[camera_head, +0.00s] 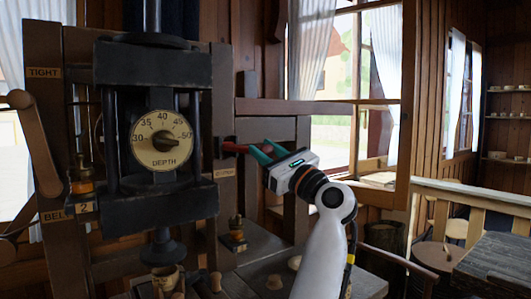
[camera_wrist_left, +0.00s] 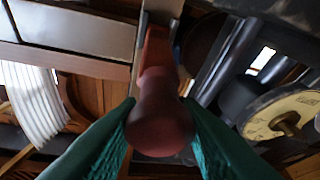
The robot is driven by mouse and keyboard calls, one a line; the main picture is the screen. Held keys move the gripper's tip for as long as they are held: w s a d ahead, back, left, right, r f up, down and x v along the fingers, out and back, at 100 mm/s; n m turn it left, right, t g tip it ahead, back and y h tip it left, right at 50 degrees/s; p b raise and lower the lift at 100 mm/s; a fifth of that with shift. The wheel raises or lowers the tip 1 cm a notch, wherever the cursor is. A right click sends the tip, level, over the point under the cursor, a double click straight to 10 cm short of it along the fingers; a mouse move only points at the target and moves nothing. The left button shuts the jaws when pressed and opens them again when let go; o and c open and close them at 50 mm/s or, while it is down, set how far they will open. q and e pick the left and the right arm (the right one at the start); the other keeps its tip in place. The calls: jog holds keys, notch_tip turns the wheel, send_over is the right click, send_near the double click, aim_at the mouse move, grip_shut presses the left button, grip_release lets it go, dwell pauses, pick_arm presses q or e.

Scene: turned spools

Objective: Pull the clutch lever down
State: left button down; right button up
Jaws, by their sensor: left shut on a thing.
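The clutch lever (camera_head: 234,147) is a short red handle that sticks out sideways to the right from a wooden post, above a small label. It looks about level. My left gripper (camera_head: 262,153) has green fingers and is shut on the outer end of the lever. In the left wrist view the red rounded handle (camera_wrist_left: 160,122) lies between the two green fingers, its shaft running up to its mount. The fingers hide part of the handle's sides. My right gripper is not in view.
A dark press with a round DEPTH dial (camera_head: 161,140) stands left of the lever. A brown lever (camera_head: 35,140) sits by the TIGHT label at far left. A brass fitting (camera_head: 236,232) stands below on the bench. A wooden railing (camera_head: 475,195) is at right.

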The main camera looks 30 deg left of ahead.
pick_arm(q)
jog(key=shift+f, duration=0.3)
jog(key=c, duration=1.4)
grip_release()
jog(key=shift+c, duration=0.2)
jog(key=o, duration=0.4)
jog(key=shift+r, duration=0.15)
jog(key=shift+r, duration=0.1)
notch_tip(320, 180, up, 10)
jog(key=shift+f, duration=0.15)
jog(key=shift+d, duration=0.1)
